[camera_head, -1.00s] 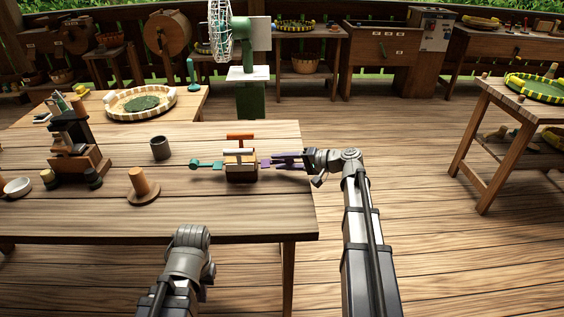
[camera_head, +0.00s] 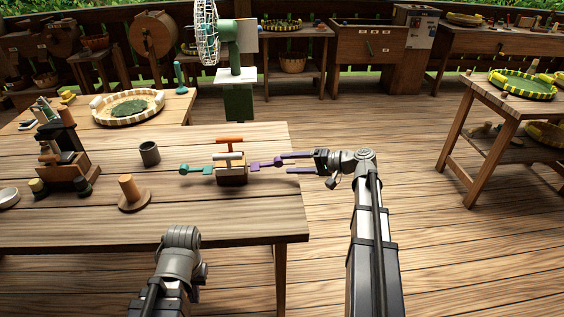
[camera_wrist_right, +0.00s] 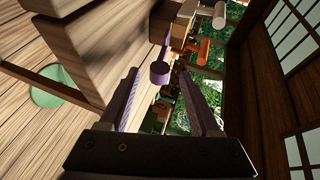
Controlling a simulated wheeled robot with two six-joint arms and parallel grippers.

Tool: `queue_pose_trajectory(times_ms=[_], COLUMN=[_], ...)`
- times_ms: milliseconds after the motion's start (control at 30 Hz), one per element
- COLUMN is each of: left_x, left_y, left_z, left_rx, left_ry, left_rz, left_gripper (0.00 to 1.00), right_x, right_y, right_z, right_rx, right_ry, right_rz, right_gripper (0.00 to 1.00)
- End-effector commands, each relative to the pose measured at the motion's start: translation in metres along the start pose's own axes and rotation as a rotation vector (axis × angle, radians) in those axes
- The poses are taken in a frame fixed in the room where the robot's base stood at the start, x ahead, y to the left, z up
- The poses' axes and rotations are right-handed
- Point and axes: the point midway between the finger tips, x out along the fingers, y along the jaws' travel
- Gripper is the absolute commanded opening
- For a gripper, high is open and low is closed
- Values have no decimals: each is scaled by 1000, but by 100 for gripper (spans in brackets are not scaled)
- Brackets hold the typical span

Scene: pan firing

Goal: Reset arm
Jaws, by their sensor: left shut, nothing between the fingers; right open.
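A small wooden block tool (camera_head: 231,176) stands near the right edge of the front table, with orange, white, teal and purple handles. Its purple handle (camera_head: 266,163) points toward my right gripper (camera_head: 286,163). My right gripper is open, its two purplish fingers apart and just right of that handle. In the right wrist view, the purple handle's round end (camera_wrist_right: 160,74) shows between and beyond the open fingers (camera_wrist_right: 163,88), with nothing held. Of my left arm, only grey links show at the bottom; its gripper is not visible.
The front table (camera_head: 255,230) also holds a grey cup (camera_head: 149,153), a wooden peg on a round base (camera_head: 133,194) and a dark wooden stand (camera_head: 68,172). A green fan (camera_head: 222,40) stands behind. Open floor lies right of the table, before a side table (camera_head: 478,115).

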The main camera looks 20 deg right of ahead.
Motion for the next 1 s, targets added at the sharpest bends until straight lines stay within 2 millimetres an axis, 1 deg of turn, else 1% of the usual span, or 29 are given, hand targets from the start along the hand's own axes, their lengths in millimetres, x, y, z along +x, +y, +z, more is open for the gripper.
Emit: queue_pose_trajectory(times_ms=[100, 533, 600, 667, 833, 1000], left_x=[-2, -1, -4, -11, -44, -68], left_y=[0, 0, 0, -1, -4, -6], left_z=[0, 0, 0, 1, 3, 4], left_rx=[0, 0, 0, 0, 0, -1], left_ry=[0, 0, 0, 0, 0, 0], left_rz=[0, 0, 0, 0, 0, 0], left_gripper=[0, 0, 0, 0, 0, 0], right_x=[-6, -6, -6, -8, -18, -24], right_y=[0, 0, -2, -9, -41, -64], right_z=[0, 0, 0, -1, -5, -8], right_rx=[0, 0, 0, 0, 0, 0], right_ry=[1, 0, 0, 0, 0, 0], right_rz=[0, 0, 0, 0, 0, 0], right_gripper=[64, 64, 64, 64, 64, 64])
